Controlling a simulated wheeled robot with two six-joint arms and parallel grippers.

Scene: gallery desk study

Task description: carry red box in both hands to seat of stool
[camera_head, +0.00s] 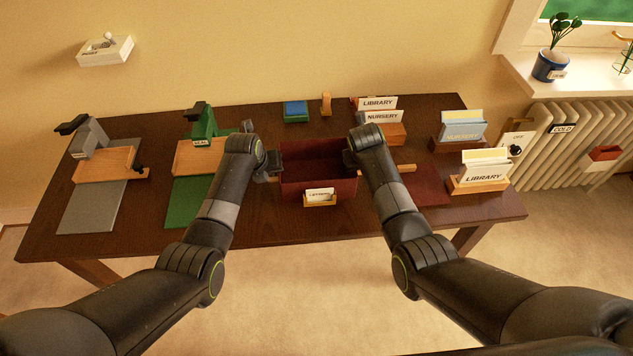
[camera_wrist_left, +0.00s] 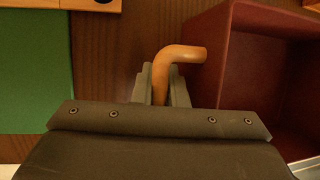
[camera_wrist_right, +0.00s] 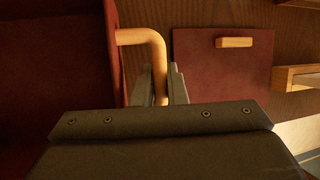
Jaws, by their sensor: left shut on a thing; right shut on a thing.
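The red box (camera_head: 318,188) is open-topped, with a wooden handle on each side and a labelled holder (camera_head: 320,197) on its front. It is at the front middle of the desk; I cannot tell whether it touches the desk top. My left gripper (camera_head: 270,166) is shut on the left handle (camera_wrist_left: 178,60), beside the box wall (camera_wrist_left: 215,65). My right gripper (camera_head: 350,158) is shut on the right handle (camera_wrist_right: 150,45), beside the other wall (camera_wrist_right: 112,40). The box looks level and its visible inside is empty. The stool is not in view.
The dark desk (camera_head: 250,225) carries a grey stand (camera_head: 92,205) and a green stand (camera_head: 187,200) at the left. A red panel (camera_head: 425,185) lies right of the box. Bare floor (camera_head: 330,290) shows in front.

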